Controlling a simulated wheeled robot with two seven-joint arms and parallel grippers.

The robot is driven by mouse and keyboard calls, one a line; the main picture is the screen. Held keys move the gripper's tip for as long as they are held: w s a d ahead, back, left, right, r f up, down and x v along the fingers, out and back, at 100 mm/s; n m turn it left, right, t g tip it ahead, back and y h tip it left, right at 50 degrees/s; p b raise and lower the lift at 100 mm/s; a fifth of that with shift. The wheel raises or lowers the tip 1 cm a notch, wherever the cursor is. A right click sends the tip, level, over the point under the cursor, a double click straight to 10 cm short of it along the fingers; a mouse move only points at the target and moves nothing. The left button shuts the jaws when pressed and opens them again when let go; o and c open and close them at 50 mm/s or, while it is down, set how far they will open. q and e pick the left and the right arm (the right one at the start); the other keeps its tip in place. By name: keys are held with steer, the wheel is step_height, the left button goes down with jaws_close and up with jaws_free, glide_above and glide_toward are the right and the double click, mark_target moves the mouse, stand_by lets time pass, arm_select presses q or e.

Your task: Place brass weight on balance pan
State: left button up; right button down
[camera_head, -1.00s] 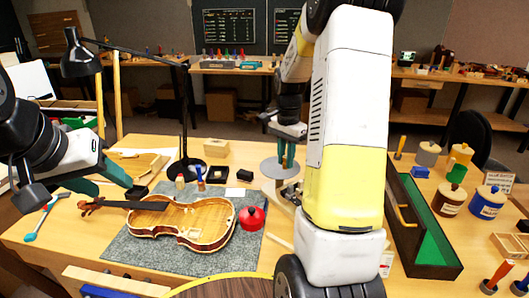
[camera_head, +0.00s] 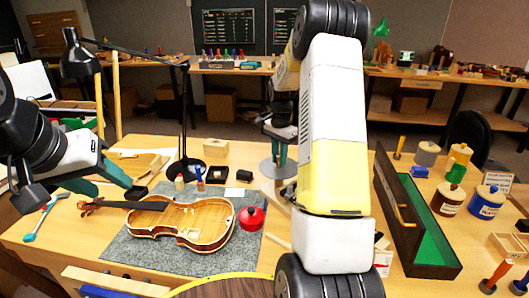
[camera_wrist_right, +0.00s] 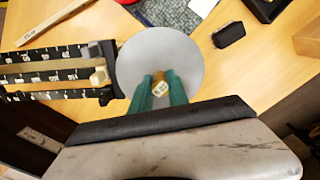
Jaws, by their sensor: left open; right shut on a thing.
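The brass weight (camera_wrist_right: 160,87) is between the teal fingers of my right gripper (camera_wrist_right: 161,88) in the right wrist view. The gripper is shut on it. The round grey balance pan (camera_wrist_right: 145,60) lies behind the weight, which overlaps its near part in that view. I cannot tell whether the weight touches it. In the head view the right gripper (camera_head: 279,158) points down over the pan (camera_head: 268,170), partly behind my right arm. My left gripper (camera_head: 115,190) is open and empty beside the violin's neck.
A violin (camera_head: 208,216) lies on a grey mat (camera_head: 130,250), with a red pot (camera_head: 252,219) beside it. The balance's scaled beam (camera_wrist_right: 55,72) runs left of the pan. A black block (camera_wrist_right: 229,34) lies right of it. A green-lined case (camera_head: 433,250) stands at right.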

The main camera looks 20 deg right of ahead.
steer(key=shift+f, duration=0.15)
steer(key=c, duration=1.3)
jaws_free()
step_height(320, 180, up, 12)
steer(key=s+a+r+n+t, duration=0.2)
steer(key=s+a+r+n, duration=0.1)
steer(key=s+a+r, duration=0.3)
steer(key=s+a+n+t, duration=0.1)
steer(key=s+a+n, duration=0.2)
steer(key=s, duration=0.4)
steer(key=s+a+r+n+t+y, duration=0.1)
steer(key=s+a+n, duration=0.2)
steer(key=s, duration=0.5)
steer(key=s+a+r+n+t+y, duration=0.1)
steer(key=s+a+n+t, duration=0.1)
steer(key=s, duration=0.5)
steer(key=shift+s+a+r+n, duration=0.2)
steer(key=shift+a+n, duration=0.4)
steer(key=shift+n, duration=0.4)
